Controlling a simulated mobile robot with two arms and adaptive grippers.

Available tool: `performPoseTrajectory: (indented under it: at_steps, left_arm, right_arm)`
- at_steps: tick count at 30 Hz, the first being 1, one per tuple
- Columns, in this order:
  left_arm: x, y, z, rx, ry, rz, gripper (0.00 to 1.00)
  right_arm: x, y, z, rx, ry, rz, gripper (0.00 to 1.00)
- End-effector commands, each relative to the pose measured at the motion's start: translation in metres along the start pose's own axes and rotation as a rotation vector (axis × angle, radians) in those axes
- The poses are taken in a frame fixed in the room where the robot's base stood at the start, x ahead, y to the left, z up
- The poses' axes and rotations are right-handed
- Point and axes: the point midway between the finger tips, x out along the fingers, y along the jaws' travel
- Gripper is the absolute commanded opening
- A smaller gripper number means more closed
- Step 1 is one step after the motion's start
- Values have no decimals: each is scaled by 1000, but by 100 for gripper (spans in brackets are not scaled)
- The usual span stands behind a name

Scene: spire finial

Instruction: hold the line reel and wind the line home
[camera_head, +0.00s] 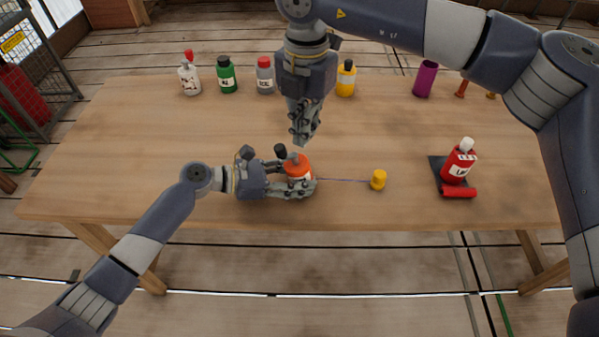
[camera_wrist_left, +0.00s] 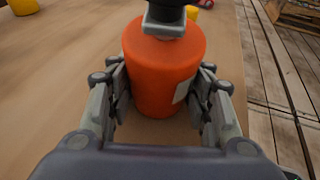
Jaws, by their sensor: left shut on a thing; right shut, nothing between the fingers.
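The line reel (camera_head: 297,168) is an orange-red drum with a white label, upright on the wooden table near its front middle. It fills the middle of the left wrist view (camera_wrist_left: 163,72), with a dark knob and grey piece on top. My left gripper (camera_head: 302,184) is shut around the reel, with fingers on both sides of it. A thin line (camera_head: 340,180) runs right from the reel to a small yellow cylinder (camera_head: 378,180) on the table. My right gripper (camera_head: 303,138) points down just above and behind the reel, shut and empty.
A red bottle (camera_head: 459,162) stands on a dark mat (camera_head: 437,170) at the right, with a red roll (camera_head: 459,192) in front. Several bottles stand along the back, including a green one (camera_head: 227,76) and a yellow one (camera_head: 346,79). A purple cup (camera_head: 425,79) stands back right. The table's left side is clear.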

Motion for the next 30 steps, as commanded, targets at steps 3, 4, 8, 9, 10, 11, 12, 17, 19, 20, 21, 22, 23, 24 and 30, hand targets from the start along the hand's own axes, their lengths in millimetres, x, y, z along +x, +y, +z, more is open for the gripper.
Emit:
performPoseTrajectory:
  at_steps: [3, 4, 8, 9, 10, 11, 12, 17, 19, 20, 21, 22, 23, 24, 30]
  left_arm:
    - [0, 0, -2, 0, 3, 1, 34]
    - [0, 0, -1, 0, 3, 1, 34]
    - [0, 0, -1, 0, 2, 1, 34]
    - [0, 0, -1, 0, 2, 1, 34]
    - [0, 0, -1, 0, 2, 1, 34]
    - [0, 0, -1, 0, 2, 1, 34]
    - [0, 0, -1, 0, 2, 1, 34]
    - [0, 0, -1, 0, 2, 2, 34]
    - [0, 0, -1, 0, 2, 2, 34]
    - [0, 0, -1, 0, 2, 2, 34]
    - [0, 1, -1, 0, 2, 2, 34]
    - [0, 1, -1, 0, 2, 2, 34]
    - [0, 1, -1, 0, 2, 2, 34]
    - [0, 1, -1, 0, 2, 2, 34]
    - [0, 1, -1, 0, 1, 2, 34]
  right_arm:
    - [16, 0, 0, -1, 2, 0, 0]
    - [20, 0, 0, -1, 2, -1, 0]
    - [32, 0, 0, -1, 1, 0, 0]
    - [35, 0, 0, -1, 1, 0, 0]
    - [36, 0, 0, -1, 1, 0, 0]
    - [38, 0, 0, -1, 1, 0, 0]
    - [40, 0, 0, -1, 1, 0, 0]
    - [42, 0, 0, -2, 0, 0, 0]
    - [42, 0, 0, -2, 0, 0, 0]
    - [42, 0, 0, -2, 0, 0, 0]
    - [42, 0, 0, -2, 0, 0, 0]
    - [42, 0, 0, -2, 0, 0, 0]
    - [42, 0, 0, -2, 0, 0, 0]
    - [42, 0, 0, -2, 0, 0, 0]
    - [41, 0, 0, -2, 0, 1, 0]
